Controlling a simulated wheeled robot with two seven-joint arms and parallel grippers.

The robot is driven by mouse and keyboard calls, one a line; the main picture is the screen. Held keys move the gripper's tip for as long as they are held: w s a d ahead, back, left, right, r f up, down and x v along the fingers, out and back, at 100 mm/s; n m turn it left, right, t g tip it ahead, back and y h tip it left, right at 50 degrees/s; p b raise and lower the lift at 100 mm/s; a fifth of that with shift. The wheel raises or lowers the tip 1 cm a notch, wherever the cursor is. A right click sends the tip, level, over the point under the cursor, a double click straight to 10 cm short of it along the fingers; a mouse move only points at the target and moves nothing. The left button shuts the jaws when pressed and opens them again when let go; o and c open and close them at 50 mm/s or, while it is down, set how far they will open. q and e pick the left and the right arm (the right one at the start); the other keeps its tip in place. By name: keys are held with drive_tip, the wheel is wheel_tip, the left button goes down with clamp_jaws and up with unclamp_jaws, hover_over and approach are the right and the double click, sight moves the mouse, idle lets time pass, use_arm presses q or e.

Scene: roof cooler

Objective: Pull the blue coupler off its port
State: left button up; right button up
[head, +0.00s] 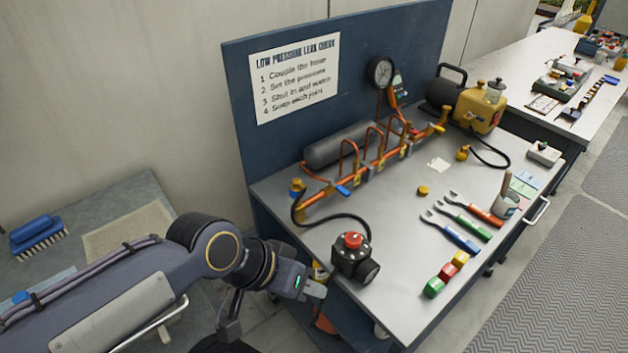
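An orange pipe manifold (362,172) with brass fittings runs along the back of the grey workbench (395,240). A small blue piece (342,190) shows on its left part; I cannot tell whether it is the coupler or a valve lever. A brass fitting (297,188) stands at the manifold's left end, where a black hose (325,218) runs to a black block with a red knob (353,252). My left gripper (314,290) is at the bench's left front edge, apart from the manifold and left of the black block. Its finger opening is not clear. My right gripper is out of view.
A gauge (381,72) and a yellow pump (478,108) stand at the back. A blue backboard (232,85) rises behind. The bench's middle is mostly clear.

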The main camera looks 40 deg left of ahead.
use_arm(q)
drive_tip(key=shift+d, duration=0.1)
drive_tip(key=shift+o, duration=2.2)
drive_tip(key=shift+w+a+r, duration=0.2)
drive_tip(key=shift+a+r, duration=0.05)
drive_tip(key=shift+r, duration=0.05)
drive_tip(key=w+a+r+n, duration=0.1)
drive_tip(key=w, duration=0.1)
drive_tip(key=w+a+r+n+p, duration=0.1)
drive_tip(key=w+a, duration=0.1)
drive_tip(key=w+a+r+n+g+y, duration=0.1)
drive_tip(key=w+r, duration=0.1)
drive_tip(key=shift+a+n+p, duration=0.2)
drive_tip(key=shift+n+p, duration=0.1)
drive_tip(key=shift+p, duration=0.1)
drive_tip(key=n+g+y+p, duration=0.3)
drive_tip(key=n+g+p, duration=0.1)
drive_tip(key=n, duration=0.7)
hover_over(296, 180)
drive_tip(key=f, duration=0.3)
drive_tip(key=shift+s+d, duration=0.25)
drive_tip(key=shift+d, duration=0.05)
drive_tip(key=shift+w+a+f+g, duration=0.15)
drive_tip(key=shift+w+a+g, duration=0.05)
drive_tip(key=shift+g, duration=0.1)
